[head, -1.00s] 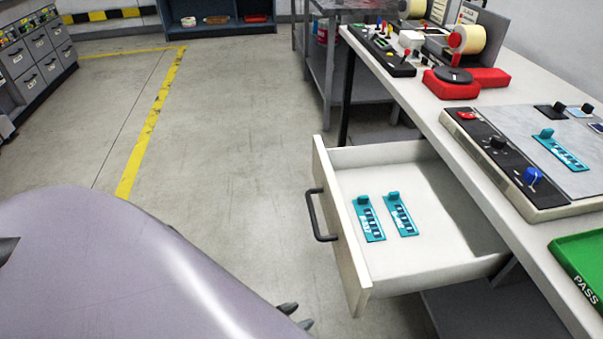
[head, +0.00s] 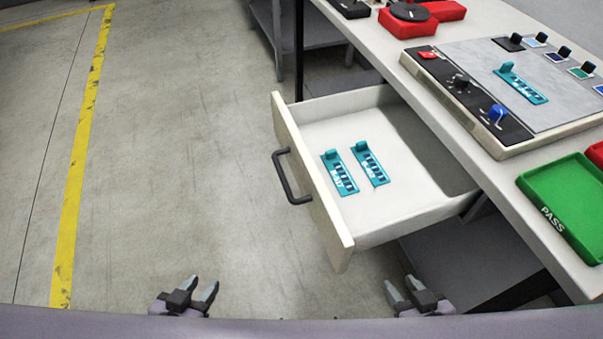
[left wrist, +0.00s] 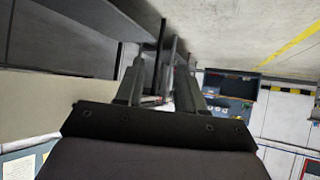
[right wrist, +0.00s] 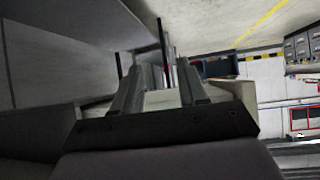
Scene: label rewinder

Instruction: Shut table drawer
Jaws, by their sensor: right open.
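The table drawer (head: 415,205) is pulled out from under the white table (head: 365,48) in the head view. Its dark bar handle (head: 284,178) is on the front panel, which faces left. Two teal labelled pieces (head: 340,172) (head: 371,164) lie inside on the drawer floor. My left gripper (head: 201,286) is open and empty over the floor, below and left of the drawer. My right gripper (head: 400,284) is open and empty, below the drawer's front corner in the picture. Both grippers are apart from the handle. Both pairs of spread fingers also show in the wrist views.
On the tabletop are a control panel (head: 470,100) with knobs, a green PASS tray (head: 570,205), and red parts (head: 425,18). A dark lower shelf (head: 470,260) is under the table. The floor left of the drawer is clear, with a yellow line (head: 82,160).

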